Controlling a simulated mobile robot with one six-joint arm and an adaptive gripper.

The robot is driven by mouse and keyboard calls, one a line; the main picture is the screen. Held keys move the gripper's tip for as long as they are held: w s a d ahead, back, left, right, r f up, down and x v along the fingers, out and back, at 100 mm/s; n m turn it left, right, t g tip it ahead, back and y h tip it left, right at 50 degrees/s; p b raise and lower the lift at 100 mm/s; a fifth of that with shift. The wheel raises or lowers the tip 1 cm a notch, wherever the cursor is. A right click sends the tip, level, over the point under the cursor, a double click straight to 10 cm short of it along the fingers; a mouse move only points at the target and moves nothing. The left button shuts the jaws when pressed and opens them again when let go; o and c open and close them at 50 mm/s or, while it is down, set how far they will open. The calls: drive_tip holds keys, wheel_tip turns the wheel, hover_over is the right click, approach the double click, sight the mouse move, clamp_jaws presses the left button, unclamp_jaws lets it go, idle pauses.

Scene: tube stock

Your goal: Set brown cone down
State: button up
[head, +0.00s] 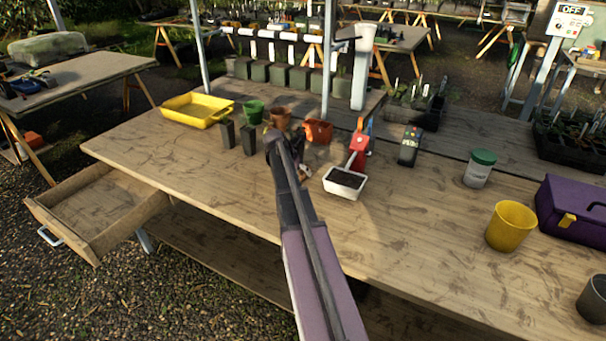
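My arm reaches away from me over the wooden table, with my gripper (275,142) at its far end, near the small pots. The dark wrist hides most of the fingers, so I cannot tell whether they are open or hold anything. A brown tapered pot (280,115) shows just beyond my gripper and is the nearest match to a brown cone. I cannot tell whether the gripper touches it. An orange-red pot (318,131) stands to its right and a green pot (253,112) to its left.
Two dark square pots (227,133) stand left of my gripper, near a yellow tray (197,110). Right of my arm are a white soil tray (345,183), a dark handheld device (410,146), a green-lidded jar (480,168), a yellow cup (510,226) and a purple case (575,222). A drawer (95,210) hangs open.

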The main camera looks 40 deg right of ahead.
drive_tip(key=c, duration=0.7)
drive_tip(key=shift+c, duration=0.2)
drive_tip(key=shift+r, duration=0.15)
wheel_tip(320, 180, up, 3)
drive_tip(key=p, duration=0.3)
drive_tip(key=shift+r+p, duration=0.15)
drive_tip(key=shift+p, duration=0.15)
drive_tip(key=s+a, duration=0.2)
drive_tip(key=s, duration=0.2)
drive_tip(key=s+a+r+p, duration=0.1)
drive_tip(key=s+a, duration=0.2)
drive_tip(key=s, duration=0.2)
drive_tip(key=s+a, duration=0.2)
drive_tip(key=s, duration=0.3)
drive_tip(key=shift+s+a+r, duration=0.1)
drive_tip(key=shift+a+r, duration=0.1)
drive_tip(key=shift+a, duration=0.05)
wheel_tip(320, 180, up, 6)
drive_tip(key=p, duration=0.6)
drive_tip(key=shift+r+p, duration=0.2)
drive_tip(key=shift+p, duration=0.2)
